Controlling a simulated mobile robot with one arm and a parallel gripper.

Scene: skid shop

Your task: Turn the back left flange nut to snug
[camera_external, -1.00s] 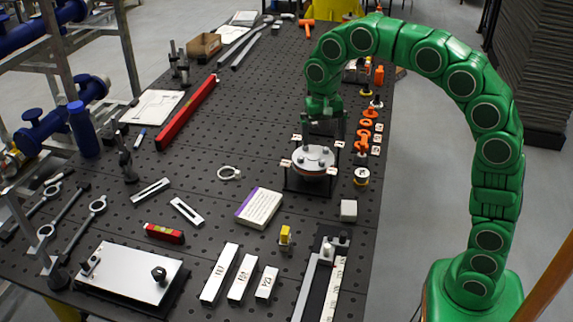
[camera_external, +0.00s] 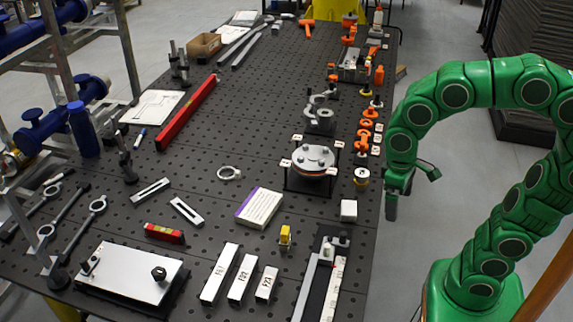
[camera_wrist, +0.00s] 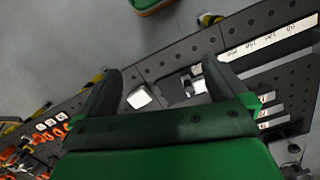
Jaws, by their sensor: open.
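The grey round flange (camera_external: 314,155) sits on a dark stand near the table's right side in the external view. Small nuts or studs show on its top, and small white tags stand around it. The back left nut is too small for me to tell how far it is turned. My gripper (camera_external: 392,208) hangs beyond the table's right edge, right of the flange and apart from it. In the wrist view my gripper (camera_wrist: 163,68) has its two fingers spread, with nothing held between them. The flange is not visible in the wrist view.
Orange fittings (camera_external: 364,140) line the table's right side beside the flange. A white block (camera_external: 348,209) and a yellow-topped block (camera_external: 285,236) stand in front of it. A clamp-like grey fixture (camera_external: 319,112) stands behind it.

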